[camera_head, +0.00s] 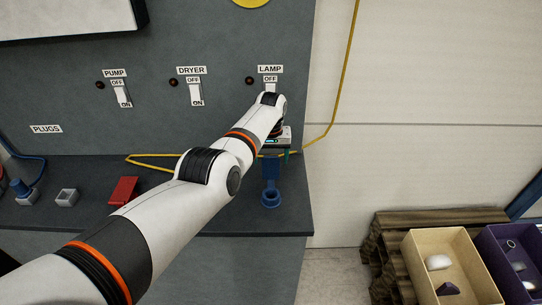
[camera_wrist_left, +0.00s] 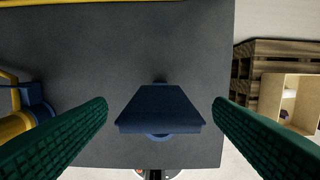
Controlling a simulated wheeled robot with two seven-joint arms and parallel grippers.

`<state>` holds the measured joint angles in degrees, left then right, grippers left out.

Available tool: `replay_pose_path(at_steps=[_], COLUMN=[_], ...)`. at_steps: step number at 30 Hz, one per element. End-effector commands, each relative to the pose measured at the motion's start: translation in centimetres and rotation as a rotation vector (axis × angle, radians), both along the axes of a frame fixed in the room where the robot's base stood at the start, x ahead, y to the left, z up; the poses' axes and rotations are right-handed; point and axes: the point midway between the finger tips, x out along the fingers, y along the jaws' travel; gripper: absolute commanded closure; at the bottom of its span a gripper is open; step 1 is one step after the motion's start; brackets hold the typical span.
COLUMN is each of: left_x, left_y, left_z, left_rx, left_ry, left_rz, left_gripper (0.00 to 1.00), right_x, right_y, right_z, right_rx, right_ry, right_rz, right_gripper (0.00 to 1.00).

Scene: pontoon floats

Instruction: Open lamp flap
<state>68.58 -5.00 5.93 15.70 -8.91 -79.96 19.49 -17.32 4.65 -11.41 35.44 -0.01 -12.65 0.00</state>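The lamp switch (camera_head: 270,87) is on the grey wall panel below the LAMP label (camera_head: 270,69). Its top, marked OFF, shows, and my left arm hides the rest. I cannot make out a separate flap on it. My left gripper (camera_head: 275,153) is below the switch, pointing down over the right end of the dark worktop. In the left wrist view its two green fingers (camera_wrist_left: 160,104) are wide apart and empty. A blue part (camera_wrist_left: 160,108) shows between them with a gap on both sides. In the head view this blue part (camera_head: 271,180) has a ring at its lower end. My right gripper is not in view.
The pump switch (camera_head: 122,93) and dryer switch (camera_head: 196,92) are to the left. A yellow cable (camera_head: 330,115) runs behind my arm. A red block (camera_head: 123,190) and a grey socket (camera_head: 67,197) are on the worktop (camera_head: 220,222). Crates (camera_head: 418,275) stand at lower right.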

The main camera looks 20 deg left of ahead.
Motion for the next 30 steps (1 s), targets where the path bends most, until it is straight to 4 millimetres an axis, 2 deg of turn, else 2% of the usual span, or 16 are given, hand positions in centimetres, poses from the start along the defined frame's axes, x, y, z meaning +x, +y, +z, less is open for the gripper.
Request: replay_pose_path(at_steps=[7, 11, 16, 24, 30], left_x=[0.0, -0.1, -0.2, -0.5, -0.7], left_y=[0.0, -0.1, -0.1, -0.2, -0.3], left_z=[0.1, 1.1, 3.8, 8.9, 11.3], left_rx=[-0.001, -0.001, -0.002, -0.001, -0.001], left_ry=[0.002, 0.002, -0.002, -0.002, 0.0], left_rz=[0.0, 0.0, 0.001, 0.0, -0.001], left_gripper=[0.25, 0.25, 0.25, 0.25, 0.25], right_x=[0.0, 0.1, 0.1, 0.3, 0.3], right_y=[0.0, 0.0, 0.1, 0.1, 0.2], right_z=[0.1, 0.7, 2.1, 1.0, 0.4], right_rx=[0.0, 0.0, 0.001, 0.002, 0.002], right_ry=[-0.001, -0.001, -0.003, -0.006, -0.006], right_rz=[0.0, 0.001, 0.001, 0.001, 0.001], right_gripper=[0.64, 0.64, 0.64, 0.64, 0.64])
